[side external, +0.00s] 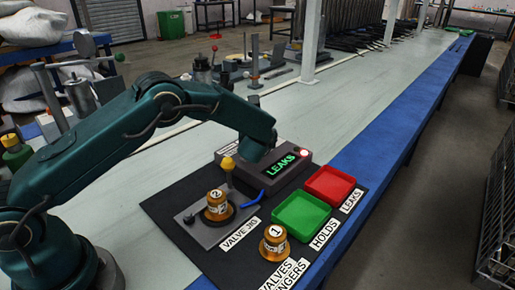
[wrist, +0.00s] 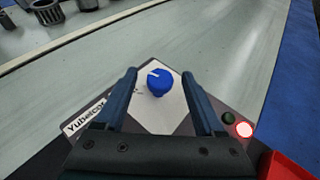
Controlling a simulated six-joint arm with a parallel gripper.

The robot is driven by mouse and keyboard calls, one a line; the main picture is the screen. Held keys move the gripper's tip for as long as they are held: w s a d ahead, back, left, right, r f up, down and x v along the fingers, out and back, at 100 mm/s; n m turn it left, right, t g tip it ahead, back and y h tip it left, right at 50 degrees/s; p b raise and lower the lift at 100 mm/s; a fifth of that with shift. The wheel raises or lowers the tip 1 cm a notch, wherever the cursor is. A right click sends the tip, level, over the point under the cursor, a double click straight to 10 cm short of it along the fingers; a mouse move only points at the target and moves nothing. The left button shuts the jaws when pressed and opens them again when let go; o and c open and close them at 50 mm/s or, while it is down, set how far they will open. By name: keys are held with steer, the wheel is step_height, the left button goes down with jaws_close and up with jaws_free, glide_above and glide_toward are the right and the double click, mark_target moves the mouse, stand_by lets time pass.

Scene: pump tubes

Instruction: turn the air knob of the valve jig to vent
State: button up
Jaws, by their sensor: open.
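A blue knob (wrist: 157,83) with a white pointer mark sits on a pale diamond-shaped plate (wrist: 158,112) in the wrist view. The mark lies toward the knob's far left; no position words are legible around it. My gripper (wrist: 160,75) is open, one finger on each side of the knob, with gaps and nothing held. In the side view my wrist reaches down by the dark box with the green LEAKS display (side external: 284,166); the fingertips and knob are hidden there. The valve jig (side external: 205,232) holds brass valve 2 (side external: 217,204) upright, beside a yellow ball-topped part (side external: 228,164).
Brass valve 1 (side external: 274,242) stands on the black mat near the front. A green tray (side external: 301,217) and a red tray (side external: 329,185) lie right of the jig. A blue lever-like piece (side external: 250,199) lies beside the jig. A lit red button (wrist: 244,130) is right of my fingers.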

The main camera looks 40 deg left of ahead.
jaws_close()
steer(key=shift+w+r+n+g+y, duration=0.1)
steer(key=shift+w+n+g+y, duration=0.2)
steer(key=shift+n+g+y, duration=0.65)
steer(key=shift+n+y, duration=0.25)
steer(key=shift+n, duration=0.1)
steer(key=shift+s+g, duration=0.1)
steer(key=shift+g, duration=0.15)
steer(key=shift+d, duration=0.1)
jaws_free()
steer(key=shift+v, duration=2.55)
